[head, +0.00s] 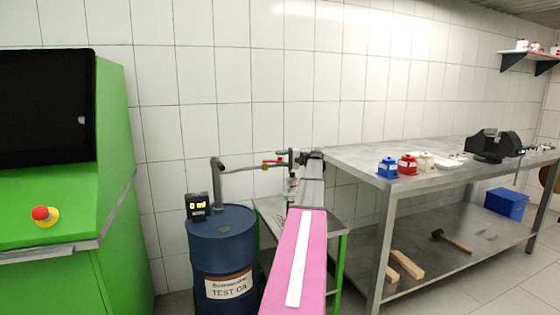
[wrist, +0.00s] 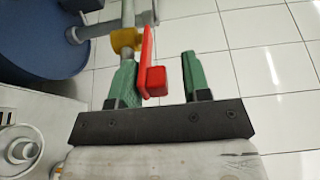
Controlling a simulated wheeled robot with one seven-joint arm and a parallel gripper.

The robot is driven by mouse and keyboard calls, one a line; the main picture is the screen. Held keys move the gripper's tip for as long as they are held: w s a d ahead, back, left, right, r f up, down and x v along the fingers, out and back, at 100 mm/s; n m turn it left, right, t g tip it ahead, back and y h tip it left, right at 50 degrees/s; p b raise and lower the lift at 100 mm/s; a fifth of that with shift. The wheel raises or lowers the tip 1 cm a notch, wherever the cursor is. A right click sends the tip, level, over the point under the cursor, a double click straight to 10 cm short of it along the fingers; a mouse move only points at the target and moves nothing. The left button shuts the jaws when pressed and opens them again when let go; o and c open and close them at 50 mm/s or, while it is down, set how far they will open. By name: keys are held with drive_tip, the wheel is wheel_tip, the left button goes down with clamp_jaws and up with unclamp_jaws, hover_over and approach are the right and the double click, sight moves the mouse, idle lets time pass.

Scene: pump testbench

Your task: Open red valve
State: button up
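The red valve handle (wrist: 147,72) is a flat red lever with a block at its end, in the wrist view. It lies between the two green fingers of my gripper (wrist: 158,68), close beside the left finger; I cannot tell whether they touch. My gripper is open, with a clear gap between the handle and the right finger. A yellow valve body (wrist: 125,40) sits on the pipe beside the handle. In the head view, a small red part (head: 268,163) shows on the pipe beyond my arm, and details of my gripper there are too small to tell.
A blue oil drum (head: 222,245) with a pump pipe stands left of my arm. A green cabinet (head: 118,150) is at far left. A metal workbench (head: 350,160) with small coloured bottles and a vise (head: 492,146) is at right. A tiled wall is behind.

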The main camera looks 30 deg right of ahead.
drive_tip(key=shift+d, duration=0.1)
drive_tip(key=v, duration=1)
drive_tip(key=shift+s+d, duration=0.2)
drive_tip(key=shift+d, duration=0.05)
